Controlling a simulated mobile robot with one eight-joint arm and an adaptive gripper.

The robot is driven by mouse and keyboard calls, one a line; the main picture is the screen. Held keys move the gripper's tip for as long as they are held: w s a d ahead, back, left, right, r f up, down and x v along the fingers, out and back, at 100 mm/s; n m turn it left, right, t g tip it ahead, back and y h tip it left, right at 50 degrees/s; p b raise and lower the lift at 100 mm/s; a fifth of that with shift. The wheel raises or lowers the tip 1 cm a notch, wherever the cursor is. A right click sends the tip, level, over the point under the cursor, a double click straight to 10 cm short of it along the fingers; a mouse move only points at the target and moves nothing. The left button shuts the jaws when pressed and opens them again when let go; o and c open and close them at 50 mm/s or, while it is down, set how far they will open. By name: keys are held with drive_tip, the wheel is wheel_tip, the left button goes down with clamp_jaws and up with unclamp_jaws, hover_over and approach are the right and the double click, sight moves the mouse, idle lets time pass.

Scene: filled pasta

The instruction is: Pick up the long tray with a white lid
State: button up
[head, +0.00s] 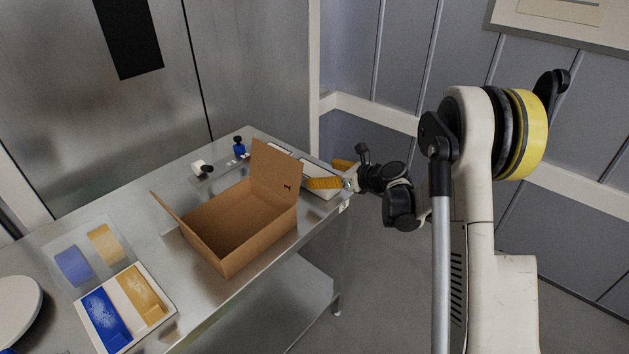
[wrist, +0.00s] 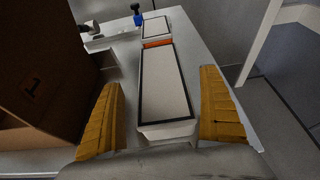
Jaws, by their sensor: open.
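The long tray with a white lid (wrist: 162,85) lies on the metal table, its lid edged in black, in the middle of the wrist view. In the head view the tray (head: 318,170) is partly hidden behind my gripper and the cardboard box. My gripper (wrist: 165,122) is open, with one yellow finger on each side of the tray's near end. No contact between the fingers and the tray can be made out. In the head view my gripper (head: 333,175) is at the table's far right corner.
An open cardboard box (head: 238,225) stands just left of the tray, with a raised flap near my gripper. A smaller white-lidded container (wrist: 156,28) with an orange band lies beyond the tray. The table's right edge is close.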

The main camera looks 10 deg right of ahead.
sight(317, 173)
drive_tip(key=x, duration=0.3)
drive_tip(key=shift+w+f+b, duration=0.1)
drive_tip(key=shift+b, duration=0.2)
drive_tip(key=c, duration=1.5)
drive_tip(key=shift+o, duration=0.2)
drive_tip(key=shift+r, duration=0.2)
